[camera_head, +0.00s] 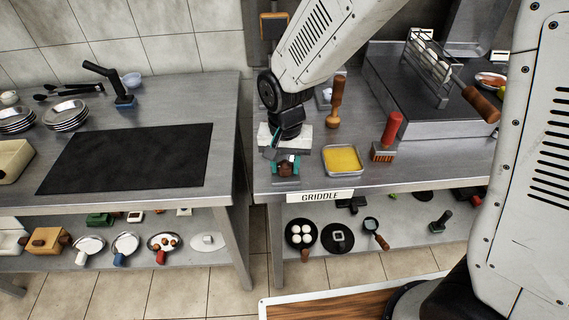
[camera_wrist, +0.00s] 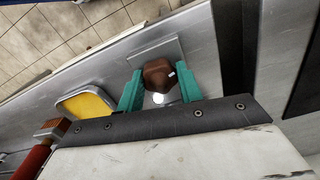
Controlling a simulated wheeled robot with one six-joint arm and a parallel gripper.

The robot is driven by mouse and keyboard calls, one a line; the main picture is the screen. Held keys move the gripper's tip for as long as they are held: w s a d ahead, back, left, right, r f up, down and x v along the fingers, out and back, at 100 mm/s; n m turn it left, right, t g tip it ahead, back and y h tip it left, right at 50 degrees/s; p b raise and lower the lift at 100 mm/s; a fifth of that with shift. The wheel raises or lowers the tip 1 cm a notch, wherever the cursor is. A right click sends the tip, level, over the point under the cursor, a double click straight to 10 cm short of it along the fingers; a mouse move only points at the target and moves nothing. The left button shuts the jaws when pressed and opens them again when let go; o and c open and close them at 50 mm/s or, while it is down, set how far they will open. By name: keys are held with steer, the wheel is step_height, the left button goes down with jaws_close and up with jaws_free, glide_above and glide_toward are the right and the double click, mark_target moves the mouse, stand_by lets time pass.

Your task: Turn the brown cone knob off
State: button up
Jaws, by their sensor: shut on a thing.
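The brown cone knob (camera_wrist: 158,74) sits on a small grey plate (camera_wrist: 143,53) on the metal counter, with a small white mark on its side. In the head view the knob (camera_head: 285,170) is at the counter's front edge, left of the GRIDDLE label. My gripper (camera_wrist: 159,88) has teal fingers on both sides of the knob and is shut on it. In the head view my gripper (camera_head: 284,164) comes down from above onto the knob, and the arm hides part of the area behind it.
A yellow-filled tray (camera_head: 343,160) and a red-handled brush (camera_head: 386,140) stand right of the knob. A wooden-handled tool (camera_head: 335,105) stands behind. The griddle (camera_head: 430,115) is at the back right. A gap separates the left counter with its black mat (camera_head: 125,160).

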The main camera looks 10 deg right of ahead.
steer(key=n, duration=0.6)
steer(key=shift+f+n, duration=0.1)
steer(key=shift+n, duration=0.6)
steer(key=n, duration=0.7)
steer(key=shift+s, duration=0.1)
steer(key=o, duration=1)
steer(key=shift+f, duration=0.1)
steer(key=shift+r, duration=0.2)
